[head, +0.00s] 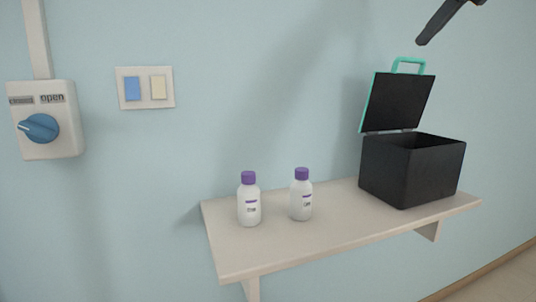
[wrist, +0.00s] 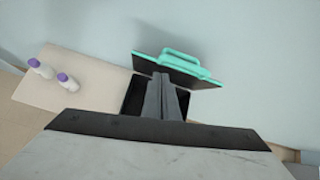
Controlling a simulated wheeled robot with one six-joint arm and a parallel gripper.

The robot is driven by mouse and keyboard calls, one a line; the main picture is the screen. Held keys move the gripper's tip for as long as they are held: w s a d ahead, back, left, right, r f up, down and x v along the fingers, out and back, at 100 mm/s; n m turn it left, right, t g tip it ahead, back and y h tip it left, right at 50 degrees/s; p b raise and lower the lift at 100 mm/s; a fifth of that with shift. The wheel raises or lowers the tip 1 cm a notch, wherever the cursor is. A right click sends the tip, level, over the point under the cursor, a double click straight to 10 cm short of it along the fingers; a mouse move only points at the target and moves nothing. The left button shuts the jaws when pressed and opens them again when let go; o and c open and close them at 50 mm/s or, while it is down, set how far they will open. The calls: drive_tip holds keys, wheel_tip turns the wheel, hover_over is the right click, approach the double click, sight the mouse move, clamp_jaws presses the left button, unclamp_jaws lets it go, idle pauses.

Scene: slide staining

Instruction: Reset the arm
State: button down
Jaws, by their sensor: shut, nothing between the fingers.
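My gripper (head: 424,40) is at the top right of the head view, above the open black box and apart from it. It is dark, shut and empty. In the wrist view my gripper (wrist: 163,78) has its fingers together, pointing toward the box opening and covering part of it. The black box (head: 412,172) stands on the right of the shelf. Its lid (head: 397,101), with a teal edge and handle, is raised open. The lid also shows in the wrist view (wrist: 203,79).
The wall shelf (head: 270,252) holds two white bottles with purple caps, a left one (head: 249,205) and a right one (head: 301,200). A wall switch plate (head: 146,88) and a blue knob (head: 40,128) labelled "open" are at the left. The shelf front is clear.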

drive_tip(key=s+a+f+n+g+h, duration=0.1)
drive_tip(key=s+a+f+n, duration=0.2)
drive_tip(key=s+f+n, duration=0.6)
drive_tip(key=s+a+f+n+g+h, duration=0.1)
drive_tip(key=s+f+n, duration=0.8)
drive_tip(key=f, duration=2.1)
drive_tip(key=s+a+f+n+g+h, duration=0.1)
drive_tip(key=s+a+f+n, duration=0.3)
drive_tip(key=s+f+n, duration=0.5)
wheel_tip(320, 180, down, 11)
drive_tip(key=n, duration=0.2)
drive_tip(key=shift+s+a+n+g, duration=0.3)
drive_tip(key=shift+a+g, duration=0.1)
